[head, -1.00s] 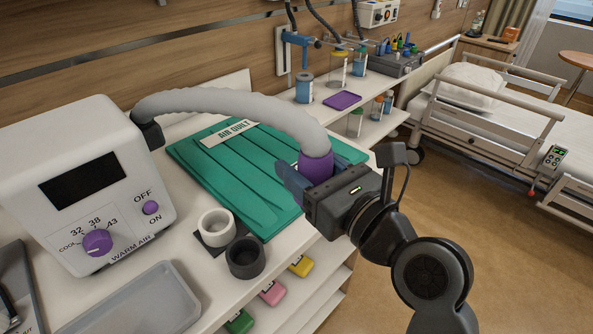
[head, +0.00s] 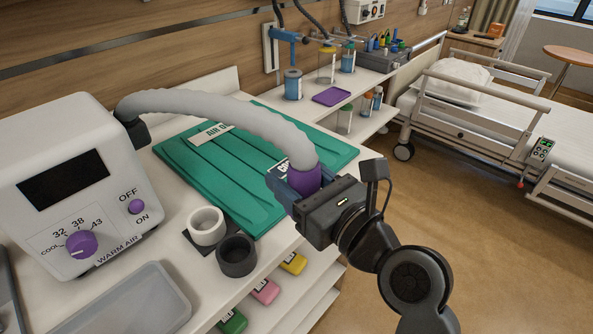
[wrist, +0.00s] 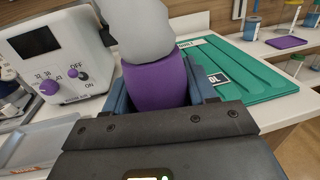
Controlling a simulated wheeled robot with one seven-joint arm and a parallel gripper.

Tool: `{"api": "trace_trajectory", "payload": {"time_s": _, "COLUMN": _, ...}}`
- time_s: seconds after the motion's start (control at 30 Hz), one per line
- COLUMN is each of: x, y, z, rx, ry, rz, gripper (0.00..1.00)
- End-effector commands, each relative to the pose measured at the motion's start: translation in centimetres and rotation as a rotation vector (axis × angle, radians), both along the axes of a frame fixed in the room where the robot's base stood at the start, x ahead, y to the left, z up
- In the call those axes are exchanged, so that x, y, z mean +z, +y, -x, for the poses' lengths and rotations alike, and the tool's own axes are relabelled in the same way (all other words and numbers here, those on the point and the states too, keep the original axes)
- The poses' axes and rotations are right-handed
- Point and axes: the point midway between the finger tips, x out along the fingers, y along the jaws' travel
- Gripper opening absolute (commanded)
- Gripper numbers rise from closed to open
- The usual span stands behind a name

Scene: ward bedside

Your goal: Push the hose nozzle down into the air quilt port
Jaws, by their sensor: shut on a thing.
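The purple hose nozzle (head: 306,180) is at the end of the grey corrugated hose (head: 220,107), which runs from the white warm air unit (head: 62,180). My gripper (head: 296,188) is shut on the nozzle; the wrist view shows the nozzle (wrist: 156,84) between the blue jaws. The nozzle is over the front right part of the green air quilt (head: 222,181), near the counter edge. The quilt also shows in the wrist view (wrist: 258,77). The nozzle and gripper hide the port, and I cannot tell how high the nozzle is above it.
A white ring (head: 206,226) and a dark cup (head: 237,256) stand in front of the quilt. A clear grey tray (head: 135,305) is at the front left. A purple tray (head: 332,96) and bottles stand behind on the shelf.

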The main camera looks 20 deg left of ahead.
Motion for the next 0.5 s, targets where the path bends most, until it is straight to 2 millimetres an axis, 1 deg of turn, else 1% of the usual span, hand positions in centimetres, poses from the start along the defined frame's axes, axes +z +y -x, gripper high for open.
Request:
{"api": "trace_trajectory", "payload": {"time_s": 0.1, "x": -0.5, "y": 0.0, "z": 0.0, "rx": -0.001, "ry": -0.001, "rz": -0.001, "gripper": 0.27}}
{"api": "trace_trajectory", "payload": {"time_s": 0.23, "x": -0.4, "y": 0.2, "z": 0.0, "rx": 0.000, "ry": -0.001, "rz": -0.001, "gripper": 0.27}}
{"api": "trace_trajectory", "payload": {"time_s": 0.5, "x": -0.3, "y": 1.9, "z": 0.4, "rx": 0.002, "ry": 0.000, "rz": 0.000, "gripper": 0.27}}
